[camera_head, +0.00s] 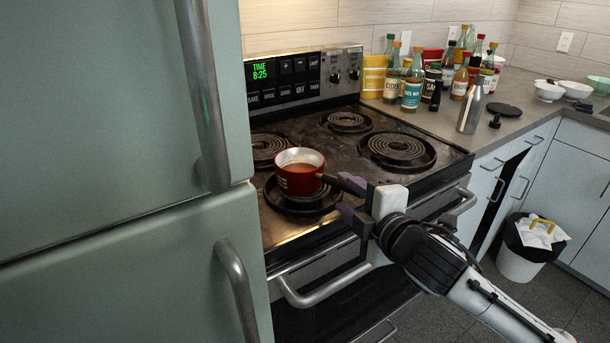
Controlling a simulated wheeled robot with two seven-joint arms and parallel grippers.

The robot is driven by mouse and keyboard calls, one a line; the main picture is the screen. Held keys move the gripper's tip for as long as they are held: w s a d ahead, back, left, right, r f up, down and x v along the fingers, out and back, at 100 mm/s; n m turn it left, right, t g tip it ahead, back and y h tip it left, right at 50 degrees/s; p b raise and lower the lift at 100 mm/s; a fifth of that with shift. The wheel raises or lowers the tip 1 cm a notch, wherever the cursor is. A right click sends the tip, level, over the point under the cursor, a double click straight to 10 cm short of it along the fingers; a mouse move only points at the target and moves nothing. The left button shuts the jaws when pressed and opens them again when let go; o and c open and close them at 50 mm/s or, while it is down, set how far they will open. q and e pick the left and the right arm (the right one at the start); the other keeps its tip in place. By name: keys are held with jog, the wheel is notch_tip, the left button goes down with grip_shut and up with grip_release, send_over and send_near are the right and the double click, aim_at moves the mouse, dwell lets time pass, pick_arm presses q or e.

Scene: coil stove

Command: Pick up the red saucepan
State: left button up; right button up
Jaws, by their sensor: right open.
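The red saucepan (299,183) sits upright on the front left coil burner (290,205) of the stove. It has a pale inside with something brownish in it. Its dark handle (329,179) points right, toward my right gripper. My right gripper (345,199) comes in from the lower right, over the stove's front edge. Its jaws are open, with one finger behind and one in front, near the handle's end. I cannot tell whether the handle lies between the fingers or if they touch it. My left gripper is not in view.
The green fridge (120,120) with metal handles fills the left side. Bottles (411,92) crowd the counter right of the stove, with a steel bottle (470,110) nearer the edge. The oven handle (318,297) juts out below my gripper. A bin (527,250) stands on the floor at right.

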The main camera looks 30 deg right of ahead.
aim_at(335, 181)
jog(key=x, duration=0.5)
jog(key=shift+w+d+r+p, duration=0.15)
jog(key=shift+w+d+p, duration=0.2)
jog(key=shift+w, duration=0.55)
grip_shut()
